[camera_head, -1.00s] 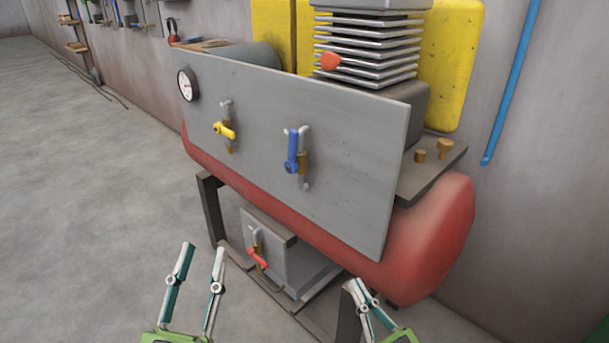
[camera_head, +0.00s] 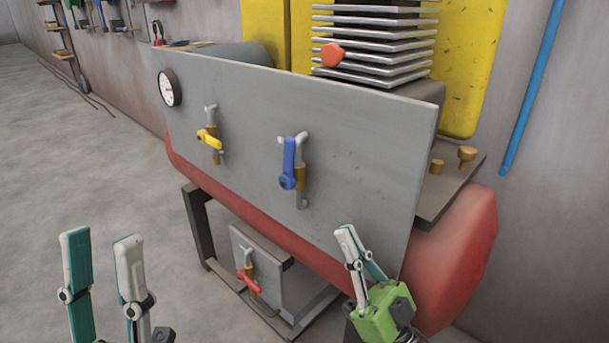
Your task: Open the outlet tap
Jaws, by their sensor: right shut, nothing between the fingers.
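The grey panel (camera_head: 340,190) carries a tap with a yellow handle (camera_head: 208,139) on the left and one with a blue handle (camera_head: 289,165) to its right. The yellow handle lies slanted across its pipe; the blue handle stands nearly upright along its pipe. A tap with a red handle (camera_head: 248,281), slanted, is on the grey box below. I cannot tell which is the outlet tap. My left gripper (camera_head: 101,238) is open and empty at the lower left, apart from all taps. My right gripper (camera_head: 347,231) is shut and empty, below and right of the blue handle.
A pressure gauge (camera_head: 169,87) sits at the panel's left end. A red tank (camera_head: 470,248) bulges behind and below the panel. A finned block (camera_head: 375,45) with an orange knob (camera_head: 333,54) stands above. The floor (camera_head: 80,160) at left is clear.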

